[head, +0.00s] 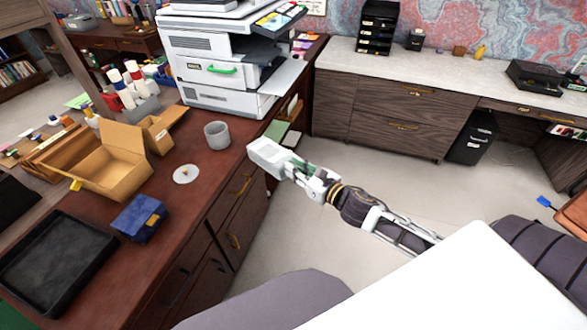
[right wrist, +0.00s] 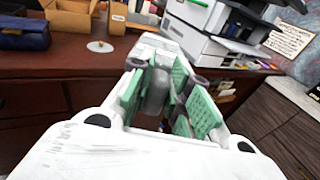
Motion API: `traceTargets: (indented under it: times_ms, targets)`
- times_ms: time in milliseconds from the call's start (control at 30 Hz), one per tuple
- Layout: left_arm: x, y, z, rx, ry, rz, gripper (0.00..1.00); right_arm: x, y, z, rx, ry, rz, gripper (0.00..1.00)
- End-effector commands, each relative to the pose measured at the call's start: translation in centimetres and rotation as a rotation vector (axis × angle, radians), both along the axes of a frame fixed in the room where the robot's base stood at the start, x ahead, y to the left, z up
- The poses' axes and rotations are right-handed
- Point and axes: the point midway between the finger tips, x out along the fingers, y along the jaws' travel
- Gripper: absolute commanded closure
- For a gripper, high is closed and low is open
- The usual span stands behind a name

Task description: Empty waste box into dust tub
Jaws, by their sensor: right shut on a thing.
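The waste box, a small white box (head: 268,157), is in my right gripper (head: 296,172), just off the desk's right edge and over the floor. The right wrist view shows the green finger pads (right wrist: 165,95) closed around a grey part, with the white box (right wrist: 160,48) beyond. The inside of the box is not visible. The dust tub looks to be the grey round open tub (head: 217,135) on the desk, left of and beyond the gripper. It stands upright, apart from the box. My left gripper is not in view.
On the red-brown desk (head: 100,230) are a white disc (head: 186,174), an open cardboard box (head: 108,168), a blue case (head: 139,218) and a black tray (head: 55,265). A large printer (head: 215,70) stands behind the tub. Open floor (head: 290,230) lies right of the desk.

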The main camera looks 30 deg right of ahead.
Motion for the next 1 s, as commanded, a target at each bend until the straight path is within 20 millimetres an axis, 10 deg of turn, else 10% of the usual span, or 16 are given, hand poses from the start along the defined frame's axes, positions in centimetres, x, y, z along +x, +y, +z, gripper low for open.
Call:
traceTargets:
  times_ms: [1000]
  targets:
    - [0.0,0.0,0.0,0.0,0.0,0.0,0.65,3.1,-0.9,2.6,-0.026,0.038,0.206,1.0]
